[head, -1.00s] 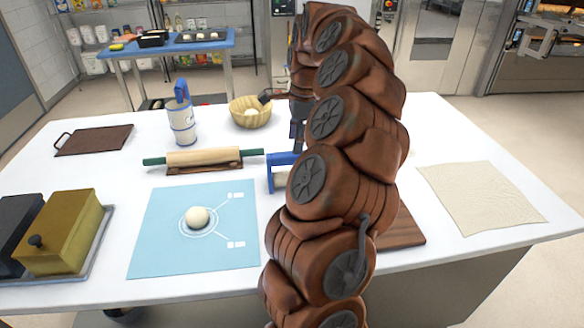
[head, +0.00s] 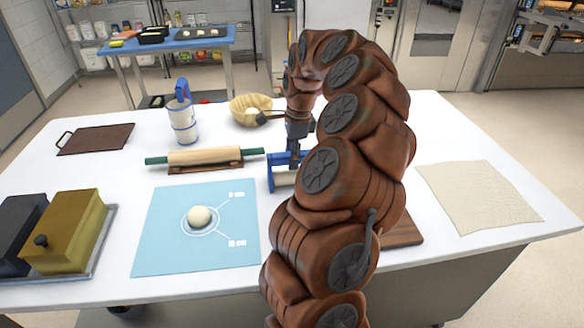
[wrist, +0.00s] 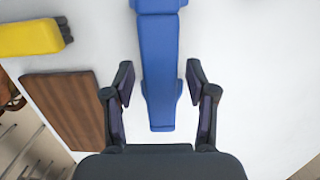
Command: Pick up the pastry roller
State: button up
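The pastry roller (head: 283,178), a blue frame with a pale roller, lies on the white table right of the blue mat, partly hidden by my arm. My gripper (head: 293,160) points down over it in the head view. In the wrist view the roller's blue handle (wrist: 158,60) runs between the two dark fingers of my gripper (wrist: 160,84). The fingers are open, with white gaps on both sides of the handle. I cannot tell the height left between fingertips and handle.
A rolling pin (head: 204,156) with green handles lies left of the roller. A wooden bowl (head: 246,108) stands behind. A wooden board (wrist: 65,105) and a yellow object (wrist: 28,37) lie left in the wrist view. A blue mat (head: 160,250) holds a dough ball (head: 199,217).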

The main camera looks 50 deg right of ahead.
grip_shut()
jog(key=shift+r, duration=0.1)
dwell(0.3)
